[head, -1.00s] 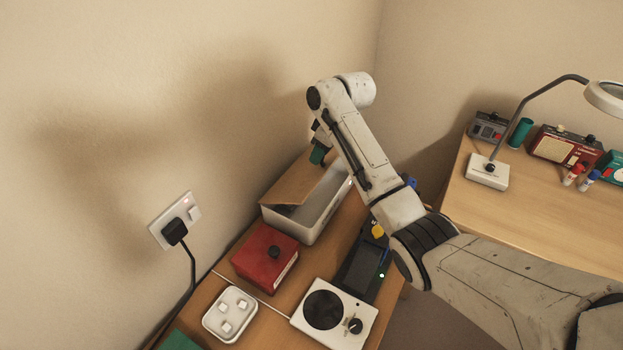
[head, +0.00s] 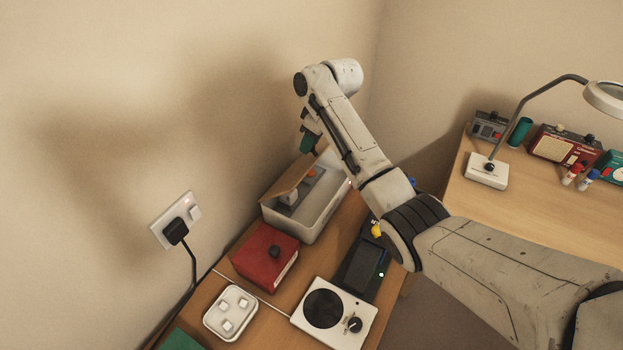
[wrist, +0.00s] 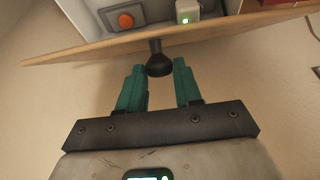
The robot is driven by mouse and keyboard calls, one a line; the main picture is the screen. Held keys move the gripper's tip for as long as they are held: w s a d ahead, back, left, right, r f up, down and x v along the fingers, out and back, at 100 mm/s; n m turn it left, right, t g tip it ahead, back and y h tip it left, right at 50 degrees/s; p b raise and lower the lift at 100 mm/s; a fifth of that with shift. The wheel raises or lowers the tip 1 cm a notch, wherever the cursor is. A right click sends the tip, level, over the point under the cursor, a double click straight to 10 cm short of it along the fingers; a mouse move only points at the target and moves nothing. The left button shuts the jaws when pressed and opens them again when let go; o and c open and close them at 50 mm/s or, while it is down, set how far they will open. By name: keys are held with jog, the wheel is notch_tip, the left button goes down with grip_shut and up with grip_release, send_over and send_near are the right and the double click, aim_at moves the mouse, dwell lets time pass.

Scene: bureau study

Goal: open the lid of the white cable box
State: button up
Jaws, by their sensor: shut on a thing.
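The white cable box (head: 310,228) stands on the wooden desk by the wall. Its brown wooden lid (head: 290,180) is tilted up steeply, its wall-side edge low and its other edge raised. In the wrist view the lid (wrist: 90,50) crosses the picture with its black knob (wrist: 158,62) between my teal fingertips. My gripper (head: 309,145) is shut on that knob, above the box. Inside the box a grey power strip with an orange switch (wrist: 126,20) and a white plug with a green light (wrist: 188,11) shows.
A plugged wall socket (head: 174,220) is at left.

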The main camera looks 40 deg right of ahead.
jog(key=shift+w+r, duration=0.1)
jog(key=shift+w+a+r, duration=0.2)
jog(key=shift+w+r, duration=0.1)
jog(key=shift+w, duration=0.25)
jog(key=shift+w+a+r, duration=0.2)
jog(key=shift+w+r, duration=0.05)
jog(key=shift+w, duration=0.25)
jog(key=o, duration=0.9)
jog(key=shift+f, duration=0.1)
jog(key=shift+s, duration=0.1)
jog(key=p+v, duration=0.2)
jog(key=shift+s+d+p, duration=0.1)
jog(key=shift+s+p, duration=0.15)
jog(key=shift+p, duration=0.05)
jog(key=shift+s+d+r+p, duration=0.1)
jog(key=shift+s+d+r, duration=0.05)
jog(key=shift+s+r, duration=0.4)
jog(key=shift+s+d+r+p, duration=0.15)
jog(key=shift+s+r, duration=0.2)
jog(key=shift+r, duration=0.35)
jog(key=shift+s+d+r+p, duration=0.1)
jog(key=shift+s+d+r, duration=0.1)
jog(key=shift+s+r, duration=0.35)
jog(key=shift+w, duration=0.1)
